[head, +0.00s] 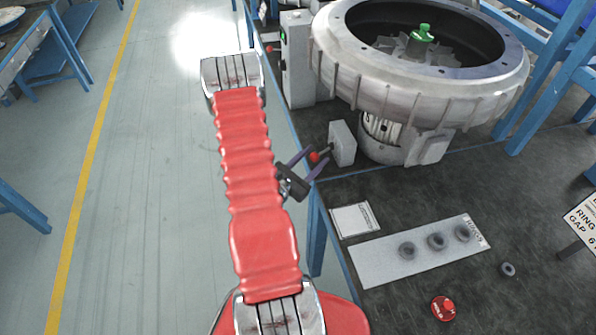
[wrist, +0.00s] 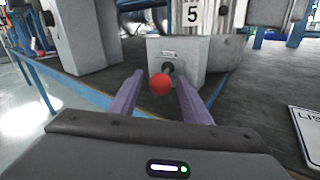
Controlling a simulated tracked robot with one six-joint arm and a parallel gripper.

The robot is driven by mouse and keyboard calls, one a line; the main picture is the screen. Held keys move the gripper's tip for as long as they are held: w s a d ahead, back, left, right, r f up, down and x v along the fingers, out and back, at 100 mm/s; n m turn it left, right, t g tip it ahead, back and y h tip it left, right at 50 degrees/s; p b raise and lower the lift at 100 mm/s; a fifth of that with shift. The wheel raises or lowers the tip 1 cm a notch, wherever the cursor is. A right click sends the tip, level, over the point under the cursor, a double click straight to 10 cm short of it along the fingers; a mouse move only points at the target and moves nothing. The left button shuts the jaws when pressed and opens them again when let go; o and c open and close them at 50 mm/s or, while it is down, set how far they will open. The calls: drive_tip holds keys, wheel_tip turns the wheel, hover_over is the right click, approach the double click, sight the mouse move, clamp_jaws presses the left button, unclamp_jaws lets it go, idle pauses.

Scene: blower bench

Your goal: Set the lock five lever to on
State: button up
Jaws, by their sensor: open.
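The lock five lever has a red ball knob (head: 314,158) on a short dark stem, which sticks out of a small grey box (head: 342,143) at the bench's left edge. In the wrist view the knob (wrist: 160,84) hides part of the stem and points towards me, slightly down. A small plate above it is too small to read. My gripper (head: 316,157) is open, its two purple fingers on either side of the knob. In the wrist view my gripper (wrist: 160,78) shows gaps between the knob and both fingers; I see no contact.
A large grey blower housing (head: 420,85) stands behind the box, with a motor marked 5 (wrist: 193,14) below it. Another grey box (head: 298,60) with a red knob stands further left. A white card (head: 355,219), a plate with rings (head: 375,263) and a red button (head: 444,308) lie nearer.

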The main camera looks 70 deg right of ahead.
drive_tip(key=v, duration=1.3)
drive_tip(key=shift+w+a, duration=0.1)
drive_tip(key=shift+a, duration=0.05)
idle(0.4)
drive_tip(key=x, duration=0.9)
idle(0.4)
idle(0.4)
drive_tip(key=shift+v, duration=4.45)
drive_tip(key=shift+x, duration=6.9)
